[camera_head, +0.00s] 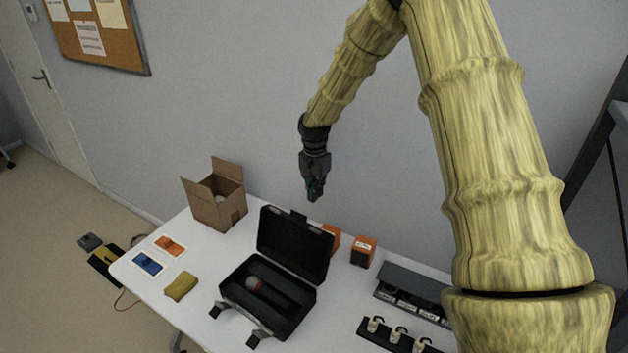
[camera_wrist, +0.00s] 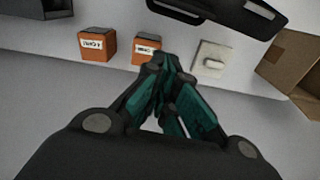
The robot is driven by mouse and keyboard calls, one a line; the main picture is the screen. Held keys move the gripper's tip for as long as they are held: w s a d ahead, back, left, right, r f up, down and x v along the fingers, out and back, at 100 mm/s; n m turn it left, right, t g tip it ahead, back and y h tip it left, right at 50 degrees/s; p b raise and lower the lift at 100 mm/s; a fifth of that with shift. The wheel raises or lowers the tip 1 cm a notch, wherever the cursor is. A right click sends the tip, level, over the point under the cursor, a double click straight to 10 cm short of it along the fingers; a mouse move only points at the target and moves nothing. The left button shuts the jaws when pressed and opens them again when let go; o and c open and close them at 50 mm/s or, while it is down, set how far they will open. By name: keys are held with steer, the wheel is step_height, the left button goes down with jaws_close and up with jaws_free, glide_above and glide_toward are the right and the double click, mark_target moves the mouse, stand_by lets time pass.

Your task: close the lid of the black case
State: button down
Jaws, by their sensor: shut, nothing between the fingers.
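The black case (camera_head: 243,299) stands open on the white table in the head view. Its lid (camera_head: 291,244) is raised roughly upright at the back. A dark microphone with a reddish band (camera_head: 254,284) lies inside the case. My gripper (camera_head: 314,194) is above and behind the raised lid, apart from it, pointing down. In the wrist view my gripper (camera_wrist: 165,90) has its green-padded fingers together with nothing between them. A black edge with a handle-like part (camera_wrist: 220,12) at the top of that view appears to be part of the case lid.
An open cardboard box (camera_head: 218,197) stands left of the lid. Orange boxes (camera_head: 363,252) stand to its right. Dark racks (camera_head: 412,292) are at right. The wall is behind the table.

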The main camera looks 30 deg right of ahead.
steer(key=a+f+p, duration=0.1)
steer(key=p, duration=0.1)
steer(key=s+a+f+p, duration=0.1)
steer(key=a+f, duration=0.1)
steer(key=shift+s+a+p, duration=0.2)
steer(key=shift+a+p, duration=0.05)
steer(key=shift+p, duration=0.1)
steer(key=shift+w+f, duration=0.1)
steer(key=shift+a, duration=0.15)
stand_by(0.4)
